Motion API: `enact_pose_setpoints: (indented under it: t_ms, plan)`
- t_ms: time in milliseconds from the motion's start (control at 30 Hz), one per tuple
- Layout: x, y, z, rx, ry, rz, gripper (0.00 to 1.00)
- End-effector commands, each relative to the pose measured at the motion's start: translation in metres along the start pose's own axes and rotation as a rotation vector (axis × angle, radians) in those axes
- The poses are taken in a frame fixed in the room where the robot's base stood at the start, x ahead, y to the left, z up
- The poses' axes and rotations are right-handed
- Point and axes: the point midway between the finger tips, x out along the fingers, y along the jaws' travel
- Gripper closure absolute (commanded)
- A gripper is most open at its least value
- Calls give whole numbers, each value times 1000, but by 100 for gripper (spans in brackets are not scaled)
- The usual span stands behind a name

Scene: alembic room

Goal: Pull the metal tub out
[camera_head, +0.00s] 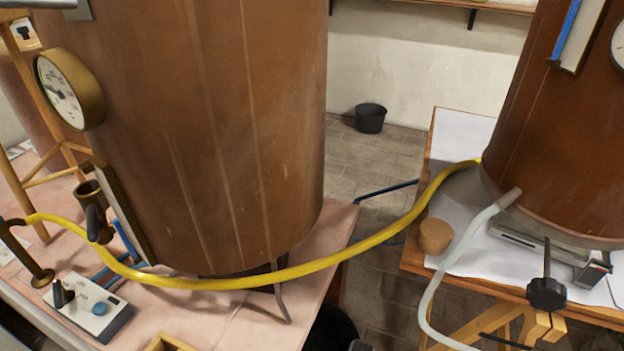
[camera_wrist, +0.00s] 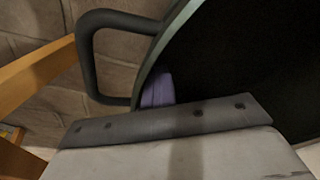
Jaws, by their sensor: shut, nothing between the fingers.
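The metal tub (camera_wrist: 184,18) shows in the wrist view as a pale curved rim around a very dark inside, with a dark grey loop handle (camera_wrist: 88,58) on its left. My gripper (camera_wrist: 157,76) is shut, its pale purple fingers close together beside the rim and to the right of the handle. The fingers overlap the dark opening in the picture; I cannot tell whether they touch the rim. The handle is not between the fingers. In the head view, a dark round shape (camera_head: 334,328) low between the two tables may be the tub, mostly hidden.
A large copper vessel (camera_head: 200,130) stands on the pink-topped table (camera_head: 240,325). A yellow hose (camera_head: 330,262) hangs across the gap to the right table (camera_head: 462,132). A wooden bar (camera_wrist: 35,72) lies left of the handle. Grey tiled floor (camera_head: 350,165) is open behind, near a black bucket (camera_head: 370,118).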

Motion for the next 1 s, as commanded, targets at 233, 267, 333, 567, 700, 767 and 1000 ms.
enact_pose_setpoints:
  t_ms: [233,267,333,567,700,767,1000]
  plan:
    - [7,12,26,14,-19,-9,100]
    - [7,13,27,14,-19,-9,100]
    - [7,18,30,14,-19,-9,100]
    - [7,28,37,13,-19,-9,100]
    - [7,29,38,14,-19,-10,100]
    - [8,29,38,14,-19,-9,100]
    - [8,31,40,15,-19,-9,100]
